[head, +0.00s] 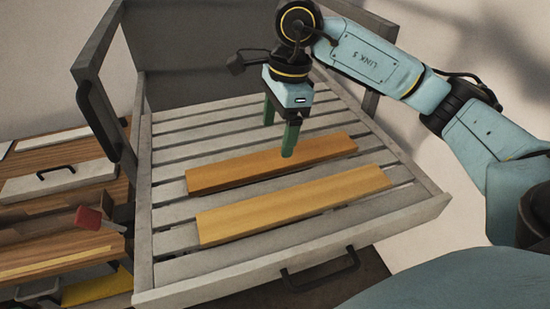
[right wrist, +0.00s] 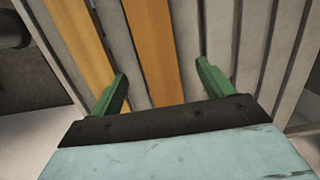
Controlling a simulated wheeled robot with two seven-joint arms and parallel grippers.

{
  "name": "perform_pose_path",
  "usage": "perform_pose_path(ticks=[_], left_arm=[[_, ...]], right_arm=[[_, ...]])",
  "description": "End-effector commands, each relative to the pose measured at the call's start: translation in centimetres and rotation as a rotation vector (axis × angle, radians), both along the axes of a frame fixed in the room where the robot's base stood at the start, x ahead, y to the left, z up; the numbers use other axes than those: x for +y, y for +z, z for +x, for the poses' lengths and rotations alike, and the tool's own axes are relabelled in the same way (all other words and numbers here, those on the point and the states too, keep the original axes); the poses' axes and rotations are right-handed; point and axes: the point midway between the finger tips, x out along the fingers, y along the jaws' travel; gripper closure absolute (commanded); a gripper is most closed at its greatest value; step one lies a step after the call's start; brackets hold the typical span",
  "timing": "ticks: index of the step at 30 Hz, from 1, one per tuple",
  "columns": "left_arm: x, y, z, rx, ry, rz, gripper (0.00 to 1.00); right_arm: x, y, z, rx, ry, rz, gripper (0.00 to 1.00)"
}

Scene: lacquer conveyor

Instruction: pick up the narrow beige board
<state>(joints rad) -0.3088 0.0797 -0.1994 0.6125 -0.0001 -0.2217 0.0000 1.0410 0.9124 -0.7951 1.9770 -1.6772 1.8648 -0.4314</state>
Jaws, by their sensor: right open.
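Two boards lie side by side on a grey slatted rack. The rear board (head: 270,163) is orange-brown and looks slightly narrower. The front board (head: 290,203) is paler and more yellowish. Neither looks plainly beige, so I cannot tell for sure which is the narrow beige one. My right gripper (head: 279,130) is open, with green fingers pointing down over the rear board. In the right wrist view, the rear board (right wrist: 155,45) runs between the open fingers (right wrist: 163,84), apparently untouched, and the front board (right wrist: 76,42) lies to the left. My left gripper is out of view.
The slatted rack (head: 300,254) has raised grey side frames, a back panel and a black front handle (head: 320,270). At left stands a wooden unit (head: 65,235) with a pale handled panel (head: 58,180) and a red block (head: 88,218). Bare slats surround the boards.

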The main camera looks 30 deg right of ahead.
Motion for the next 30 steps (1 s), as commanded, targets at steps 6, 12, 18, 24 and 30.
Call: perform_pose_path(ticks=[6,12,18,24,30], left_arm=[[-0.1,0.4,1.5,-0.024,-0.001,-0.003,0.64],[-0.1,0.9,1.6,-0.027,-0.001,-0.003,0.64],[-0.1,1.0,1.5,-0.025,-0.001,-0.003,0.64],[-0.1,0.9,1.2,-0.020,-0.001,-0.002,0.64],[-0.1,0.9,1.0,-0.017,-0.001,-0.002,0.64]], right_arm=[[0.0,-1.7,-0.2,0.004,0.001,0.000,0.20],[0.2,-4.7,-0.4,0.003,0.001,0.001,0.20],[0.4,-5.7,-0.4,0.000,0.001,0.000,0.20],[0.4,-5.7,-0.4,0.000,0.001,0.001,0.27],[0.4,-5.7,-0.4,0.000,0.001,0.001,0.53]])
